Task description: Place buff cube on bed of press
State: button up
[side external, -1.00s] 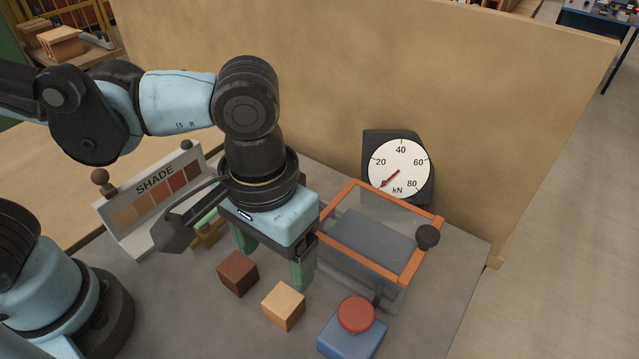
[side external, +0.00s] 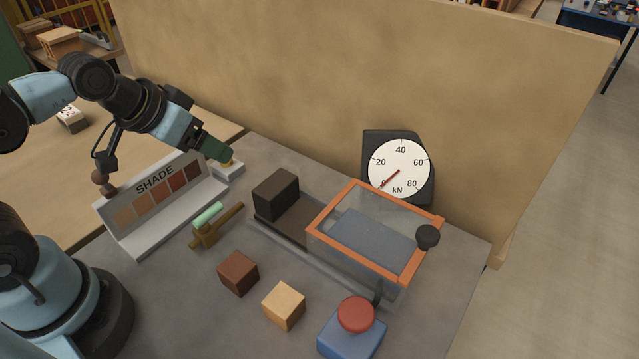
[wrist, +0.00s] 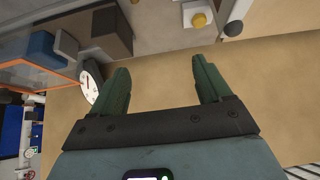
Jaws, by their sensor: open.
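The buff cube (side external: 284,305) sits on the grey bench in front of the press, with a brown cube (side external: 238,272) to its upper left. The press has a clear guard with an orange frame (side external: 328,210) and a dark knob. My gripper (side external: 222,152) is up at the back left, above the shade chart's far end and well away from the buff cube. In the wrist view my gripper (wrist: 160,75) has its green fingers apart with nothing between them.
A red button (side external: 356,314) on a blue box stands right of the buff cube. A dark block (side external: 276,194) sits left of the guard. The shade chart (side external: 160,200) and a brass stand (side external: 214,228) are at left. A round gauge (side external: 399,168) stands behind the press.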

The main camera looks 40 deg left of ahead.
jog(key=n+g+h, duration=0.2)
jog(key=n+g, duration=0.5)
jog(key=n, duration=1.1)
send_over(282, 299)
notch_tip(282, 299, down, 8)
jog(key=shift+r, duration=0.25)
jog(key=shift+a+f, duration=0.1)
jog(key=shift+f, duration=2.7)
